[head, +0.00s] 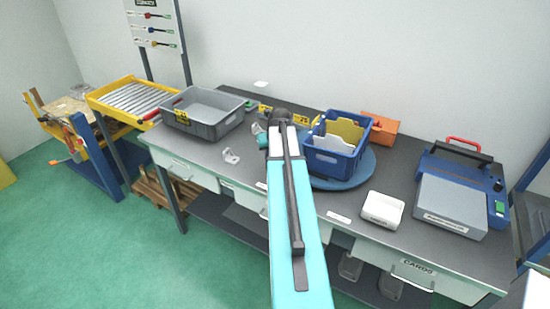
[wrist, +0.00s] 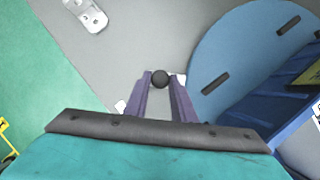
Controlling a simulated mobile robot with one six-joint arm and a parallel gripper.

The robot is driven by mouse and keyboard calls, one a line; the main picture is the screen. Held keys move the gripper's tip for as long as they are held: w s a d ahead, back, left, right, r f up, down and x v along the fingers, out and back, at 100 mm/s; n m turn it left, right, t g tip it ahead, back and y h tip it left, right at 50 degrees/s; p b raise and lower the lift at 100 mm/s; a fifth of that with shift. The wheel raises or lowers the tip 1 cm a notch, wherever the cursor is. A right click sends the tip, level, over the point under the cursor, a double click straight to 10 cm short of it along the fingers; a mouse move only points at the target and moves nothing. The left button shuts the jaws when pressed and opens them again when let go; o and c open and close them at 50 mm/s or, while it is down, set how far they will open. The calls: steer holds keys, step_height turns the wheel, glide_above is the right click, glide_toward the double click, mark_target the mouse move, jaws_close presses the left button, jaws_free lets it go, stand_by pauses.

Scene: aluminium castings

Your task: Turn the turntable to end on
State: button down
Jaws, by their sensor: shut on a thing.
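The turntable is a blue round disc (head: 345,182) on the grey bench, with a blue bin (head: 335,158) of cards or folders standing on it. In the wrist view the disc (wrist: 235,50) fills the upper right, with short dark strips on its top. In the head view my arm hides the fingertips and the knob.
A grey casting (head: 231,156) lies on the bench left of my arm. A grey crate (head: 203,108) stands further left, an orange box (head: 380,130) behind the bin. A white box (head: 382,209) and a blue-grey machine (head: 455,195) stand to the right.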

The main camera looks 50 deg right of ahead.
steer(key=shift+w+d, duration=0.1)
steer(key=shift+w, duration=0.1)
steer(key=shift+w+r, duration=0.1)
steer(key=c, duration=1.5)
jaws_free()
steer(key=shift+w+d, duration=0.1)
steer(key=shift+d, duration=0.05)
steer(key=shift+s, duration=0.2)
steer(key=shift+b+v, duration=1.85)
steer(key=shift+v, duration=5)
steer(key=shift+w, duration=0.1)
